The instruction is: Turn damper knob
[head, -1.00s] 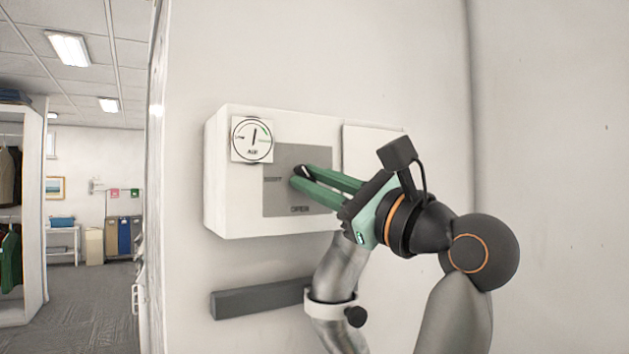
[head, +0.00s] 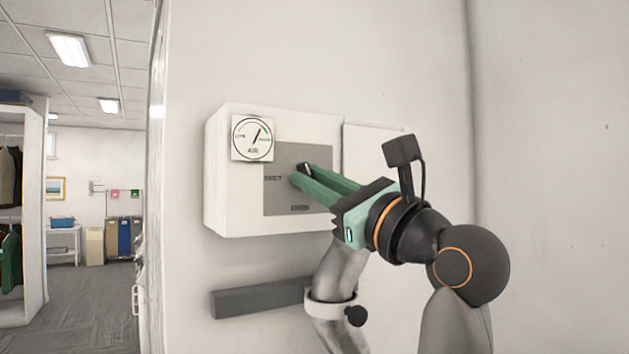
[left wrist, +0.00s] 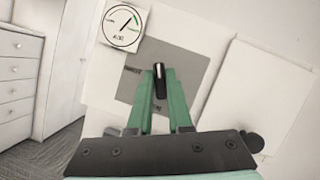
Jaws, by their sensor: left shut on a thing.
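The damper knob (head: 306,169) is small and dark with a pale mark, on a grey plate (head: 283,205) on a white wall box (head: 232,200). My left gripper (head: 299,173) has its green fingers shut on the knob. In the left wrist view the knob (left wrist: 159,76) stands between the fingertips (left wrist: 160,80). A round dial gauge (head: 252,138) marked AIR sits at the box's upper left; its needle leans right of upright, toward the green arc. The fingers hide part of the knob and plate. My right gripper is out of view.
A pale panel (head: 370,148) adjoins the box on the right. A dark grey bar (head: 255,298) runs along the wall below. At far left, a room opens with a clothes rack (head: 32,210) and several bins (head: 124,236).

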